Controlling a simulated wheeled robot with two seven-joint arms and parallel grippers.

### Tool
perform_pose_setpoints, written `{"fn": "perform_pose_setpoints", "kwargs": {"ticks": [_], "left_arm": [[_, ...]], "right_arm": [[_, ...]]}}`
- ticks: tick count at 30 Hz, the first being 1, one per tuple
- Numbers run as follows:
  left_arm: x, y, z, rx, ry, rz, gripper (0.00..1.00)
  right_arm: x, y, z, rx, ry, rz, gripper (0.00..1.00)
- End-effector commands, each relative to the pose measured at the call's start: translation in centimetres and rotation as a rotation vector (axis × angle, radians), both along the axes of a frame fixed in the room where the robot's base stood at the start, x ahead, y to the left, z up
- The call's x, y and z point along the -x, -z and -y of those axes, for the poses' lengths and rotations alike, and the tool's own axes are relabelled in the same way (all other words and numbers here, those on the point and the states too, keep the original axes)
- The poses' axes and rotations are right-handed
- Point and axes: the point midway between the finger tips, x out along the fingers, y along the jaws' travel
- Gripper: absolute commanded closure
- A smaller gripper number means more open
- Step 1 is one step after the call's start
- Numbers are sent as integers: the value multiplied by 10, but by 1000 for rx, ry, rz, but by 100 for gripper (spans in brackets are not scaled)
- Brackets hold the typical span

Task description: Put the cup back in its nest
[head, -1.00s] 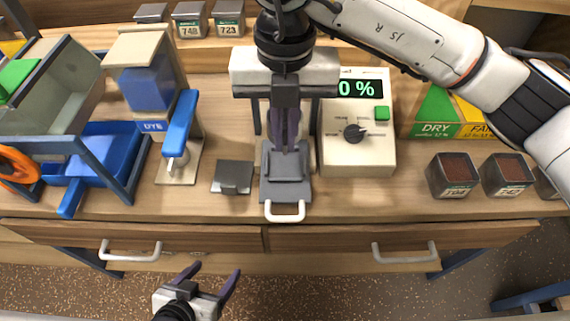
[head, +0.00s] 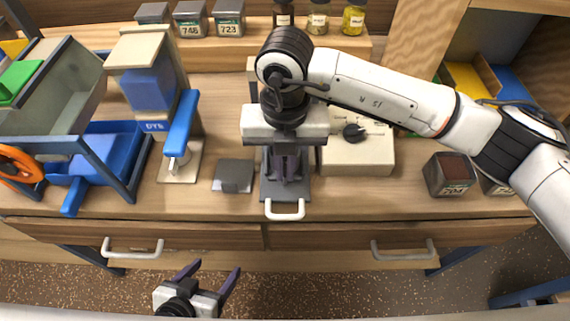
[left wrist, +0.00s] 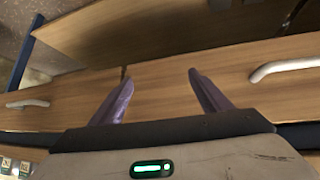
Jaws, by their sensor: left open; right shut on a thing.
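My right gripper (head: 285,172) is above the dark grey tray (head: 270,192) with a white handle. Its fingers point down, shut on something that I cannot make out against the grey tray. No cup shows clearly in it. Square metal cups with brown contents stand on the right of the counter, one labelled 704 (head: 449,175) and one partly behind my right arm (head: 493,186). I cannot tell which place is the nest. My left gripper (head: 213,268) is open and empty in front of the drawers; its spread fingers show in the left wrist view (left wrist: 160,92).
A cream meter with a black knob (head: 358,158) stands right of the tray. A flat dark grey piece (head: 233,175) lies left of it. A blue-handled dye dispenser (head: 180,130) and a blue scoop tray (head: 125,170) stand further left. Labelled tins (head: 229,20) and jars line the back shelf.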

Motion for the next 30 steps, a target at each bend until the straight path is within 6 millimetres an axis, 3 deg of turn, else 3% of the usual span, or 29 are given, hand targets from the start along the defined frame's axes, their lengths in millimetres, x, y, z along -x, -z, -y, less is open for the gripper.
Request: {"fn": "perform_pose_setpoints", "kwargs": {"ticks": [2,3,6,18,30], "left_arm": [[0,5,0,0,0,-1,29],[1,3,0,0,0,-2,29],[1,3,0,0,0,-2,29],[0,-1,0,0,0,-1,29],[0,7,0,0,0,0,29]], "right_arm": [[0,4,0,0,0,0,100],[0,3,0,0,0,0,88],[0,2,0,0,0,-1,76],[-1,-7,0,-1,0,1,76],[0,-88,-1,-1,0,4,76]]}}
